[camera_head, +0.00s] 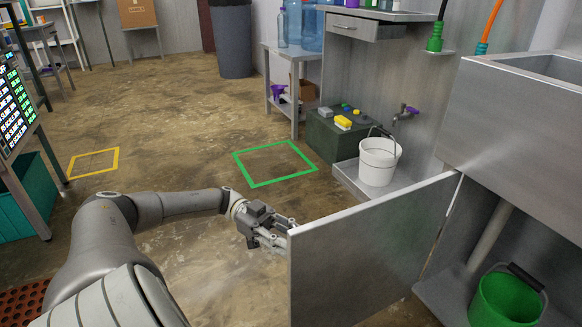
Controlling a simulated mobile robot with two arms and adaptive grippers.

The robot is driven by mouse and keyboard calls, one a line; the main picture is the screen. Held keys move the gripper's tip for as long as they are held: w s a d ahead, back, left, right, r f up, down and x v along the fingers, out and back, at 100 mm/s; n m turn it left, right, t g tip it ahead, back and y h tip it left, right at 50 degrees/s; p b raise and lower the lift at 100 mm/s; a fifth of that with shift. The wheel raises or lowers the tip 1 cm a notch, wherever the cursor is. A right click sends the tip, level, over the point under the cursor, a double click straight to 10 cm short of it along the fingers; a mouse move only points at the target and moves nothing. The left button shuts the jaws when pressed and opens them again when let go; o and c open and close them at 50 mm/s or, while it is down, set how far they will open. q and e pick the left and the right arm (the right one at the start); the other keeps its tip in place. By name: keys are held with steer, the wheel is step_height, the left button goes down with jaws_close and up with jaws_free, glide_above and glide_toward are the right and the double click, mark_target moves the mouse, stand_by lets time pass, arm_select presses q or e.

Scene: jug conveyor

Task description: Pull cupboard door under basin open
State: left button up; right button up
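The cupboard door (375,252) is a plain grey metal panel. It stands swung out from the cupboard under the metal basin (510,130), so the inside shows to its right. My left gripper (283,236) is at the door's free left edge, close to its upper corner. Its fingertips point at that edge and are partly hidden by the door. I cannot tell whether they touch it or how far apart they are. The door's handle is not visible. My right gripper is not in view.
A green bucket (506,300) and a pipe (487,236) are inside the cupboard. A white bucket (379,161) stands under a tap (404,114) behind the door. A dark green box (328,142) is beside it. Floor around the green square (275,182) is clear.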

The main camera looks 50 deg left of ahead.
arm_select(q)
steer(key=s+a, duration=0.1)
steer(key=a, duration=0.6)
steer(key=shift+s+a, duration=0.2)
stand_by(0.4)
steer(key=shift+f, duration=0.1)
